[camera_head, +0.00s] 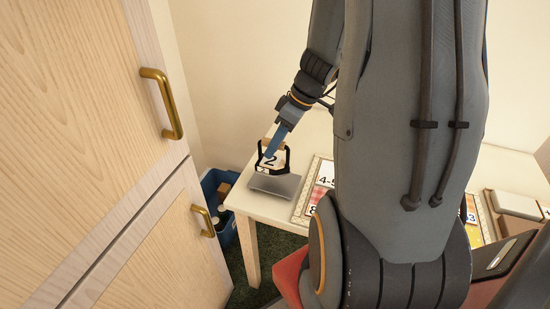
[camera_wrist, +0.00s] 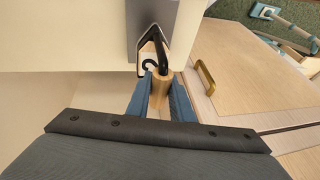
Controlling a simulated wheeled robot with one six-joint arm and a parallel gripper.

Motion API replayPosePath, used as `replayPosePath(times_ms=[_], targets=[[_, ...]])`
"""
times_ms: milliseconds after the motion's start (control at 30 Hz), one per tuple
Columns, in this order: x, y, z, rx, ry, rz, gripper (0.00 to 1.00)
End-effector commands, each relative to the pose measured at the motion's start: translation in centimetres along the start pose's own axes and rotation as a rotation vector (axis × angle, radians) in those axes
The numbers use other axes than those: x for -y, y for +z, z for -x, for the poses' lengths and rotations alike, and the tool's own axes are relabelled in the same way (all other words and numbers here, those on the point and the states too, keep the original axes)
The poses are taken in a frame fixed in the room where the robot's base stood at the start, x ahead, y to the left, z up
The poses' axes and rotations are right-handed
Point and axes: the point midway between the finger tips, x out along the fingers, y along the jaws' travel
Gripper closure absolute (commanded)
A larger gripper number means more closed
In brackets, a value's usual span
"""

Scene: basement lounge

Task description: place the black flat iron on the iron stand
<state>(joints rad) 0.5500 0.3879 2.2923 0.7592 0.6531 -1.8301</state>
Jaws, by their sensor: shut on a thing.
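My gripper (camera_head: 277,141) is over the far left end of the cream table. Its blue fingers (camera_wrist: 160,84) are shut on the light wooden grip of the flat iron (camera_wrist: 160,50). The iron has black bracket arms, a black-edged pointed base and a pale top face with a dark "2"; it also shows in the head view (camera_head: 287,160). A flat grey slab, apparently the iron stand (camera_head: 274,186), lies under and in front of it; its grey surface shows in the wrist view (camera_wrist: 149,16). I cannot tell whether the iron touches it.
The cream table (camera_head: 258,208) holds a numbered board (camera_head: 302,205) to the slab's right, partly hidden by my arm. A light wooden cabinet (camera_head: 90,120) with brass handles stands at the left. A blue bin (camera_head: 224,232) is on the floor between cabinet and table.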

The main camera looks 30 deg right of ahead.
Motion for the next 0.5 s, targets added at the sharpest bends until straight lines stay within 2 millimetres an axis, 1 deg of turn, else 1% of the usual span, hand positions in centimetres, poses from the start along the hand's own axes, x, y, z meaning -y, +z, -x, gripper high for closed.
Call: replayPosePath(times_ms=[167, 333, 500], targets=[[-0.2, 0.4, -1.1, 0.0, -0.002, -0.001, 1.0], [-0.7, 1.2, -3.1, 0.0, -0.002, -0.002, 1.0], [-0.9, 1.6, -4.0, -0.001, 0.0, -0.001, 1.0]])
